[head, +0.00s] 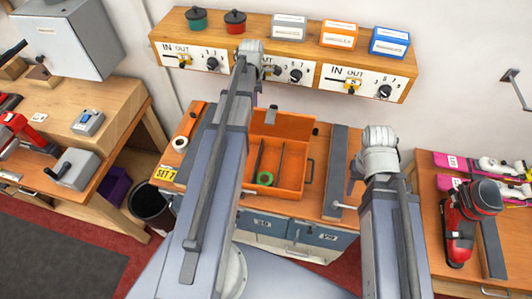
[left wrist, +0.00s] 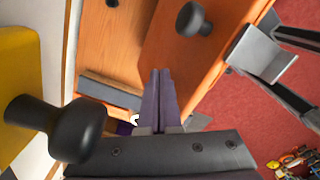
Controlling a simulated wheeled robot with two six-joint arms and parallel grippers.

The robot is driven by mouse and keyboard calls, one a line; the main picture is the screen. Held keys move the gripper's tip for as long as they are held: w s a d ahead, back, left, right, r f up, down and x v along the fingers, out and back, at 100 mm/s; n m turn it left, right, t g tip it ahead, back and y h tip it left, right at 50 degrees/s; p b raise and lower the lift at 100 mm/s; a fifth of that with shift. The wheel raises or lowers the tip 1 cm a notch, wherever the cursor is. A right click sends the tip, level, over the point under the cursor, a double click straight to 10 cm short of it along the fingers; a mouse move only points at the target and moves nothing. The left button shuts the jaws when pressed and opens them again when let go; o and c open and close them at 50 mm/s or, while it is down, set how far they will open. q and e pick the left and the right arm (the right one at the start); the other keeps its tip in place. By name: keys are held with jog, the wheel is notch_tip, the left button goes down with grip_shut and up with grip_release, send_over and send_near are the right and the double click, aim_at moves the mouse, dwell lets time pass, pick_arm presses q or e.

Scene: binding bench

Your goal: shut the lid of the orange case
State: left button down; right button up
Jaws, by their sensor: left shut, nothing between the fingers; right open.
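The orange case (head: 290,187) stands on the middle bench in the head view. Its lid (head: 291,124) is open and stands up at the back. My left arm crosses in front of the case's left side. My left gripper (left wrist: 160,98) shows in the left wrist view, shut and empty; in the head view I cannot make it out. The left wrist view does not clearly show the case. My right arm rises right of the case; its gripper is not visible.
A wooden shelf (head: 303,73) with dials and small boxes hangs behind the bench. In the left wrist view, a black knob (left wrist: 75,130) is close on the left and another (left wrist: 190,18) is above. A red drill (head: 459,228) stands on the right bench.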

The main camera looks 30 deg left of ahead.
pick_arm(q)
jog(key=shift+s+d+f+b, duration=0.2)
jog(key=shift+s+f+b, duration=0.25)
jog(key=shift+s, duration=0.35)
jog(key=shift+s+d+f+b, duration=0.25)
jog(key=shift+s+f+b, duration=0.2)
jog(key=shift+s, duration=0.3)
jog(key=shift+s+d+f+b, duration=0.2)
jog(key=shift+s+f+b, duration=0.25)
jog(key=shift+s, duration=0.35)
jog(key=shift+s+d+f+b, duration=0.25)
jog(key=shift+s+f+b, duration=0.2)
jog(key=shift+s, duration=0.3)
jog(key=shift+s+d+f+b, duration=0.2)
jog(key=shift+s+f+b, duration=0.25)
jog(key=shift+s, duration=0.25)
jog(key=shift+f, duration=0.1)
